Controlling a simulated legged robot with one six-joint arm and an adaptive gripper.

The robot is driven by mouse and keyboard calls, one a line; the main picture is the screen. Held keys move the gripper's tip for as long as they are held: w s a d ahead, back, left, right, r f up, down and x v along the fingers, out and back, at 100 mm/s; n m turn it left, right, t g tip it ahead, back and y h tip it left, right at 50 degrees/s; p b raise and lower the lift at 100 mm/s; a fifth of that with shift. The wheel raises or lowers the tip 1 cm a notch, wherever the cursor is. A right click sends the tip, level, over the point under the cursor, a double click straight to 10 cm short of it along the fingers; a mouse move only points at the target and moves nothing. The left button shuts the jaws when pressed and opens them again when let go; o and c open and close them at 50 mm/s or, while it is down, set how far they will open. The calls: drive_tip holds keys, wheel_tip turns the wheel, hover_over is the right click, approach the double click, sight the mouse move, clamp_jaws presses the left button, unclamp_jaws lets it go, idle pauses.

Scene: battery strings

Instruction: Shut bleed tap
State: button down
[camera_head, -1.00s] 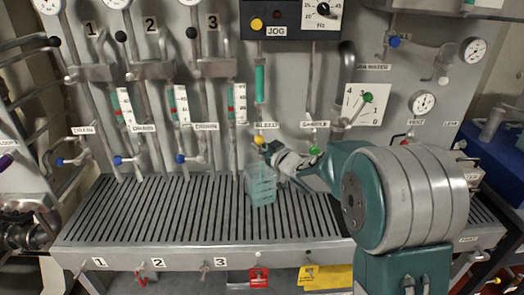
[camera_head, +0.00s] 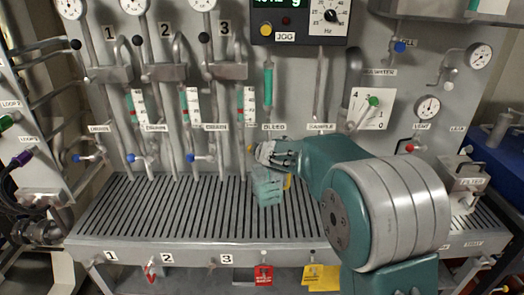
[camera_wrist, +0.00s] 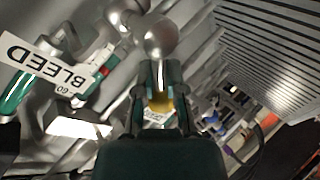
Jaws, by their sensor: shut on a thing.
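The bleed tap (camera_wrist: 158,103) has a yellow knob, which shows between my gripper's fingers in the wrist view. My gripper (camera_wrist: 158,85) is shut on this knob. In the head view my gripper (camera_head: 262,152) is at the bleed line, just under the BLEED label (camera_head: 273,127). The label also shows in the wrist view (camera_wrist: 45,66), upside down. A clear beaker with teal liquid (camera_head: 267,186) stands on the slatted bench below the tap. My gripper hides most of the tap in the head view.
The slatted bench (camera_head: 150,205) runs below the panel and is mostly clear at left. Blue-handled drain taps (camera_head: 190,158) are left of the bleed line. The SAMPLE label (camera_head: 320,127) is to the right. A red tag (camera_head: 263,275) and yellow tag (camera_head: 321,278) hang in front.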

drive_tip(key=shift+a+r+n, duration=0.25)
drive_tip(key=shift+a+n, duration=0.15)
drive_tip(key=shift+a, duration=0.15)
drive_tip(key=shift+a+f+n+h, duration=0.15)
drive_tip(key=shift+f+n+h, duration=0.3)
drive_tip(key=shift+h, duration=0.35)
drive_tip(key=shift+a+f+n+h, duration=0.1)
drive_tip(key=shift+f+n+h, duration=0.5)
drive_tip(key=shift+n+h, duration=0.25)
drive_tip(key=shift+f, duration=0.1)
drive_tip(key=c, duration=0.7)
unclamp_jaws()
drive_tip(key=shift+f+g, duration=0.1)
drive_tip(key=shift+g, duration=0.2)
drive_tip(key=a+v, duration=0.1)
drive_tip(key=v, duration=1)
drive_tip(key=shift+s, duration=0.35)
drive_tip(key=shift+a, duration=0.1)
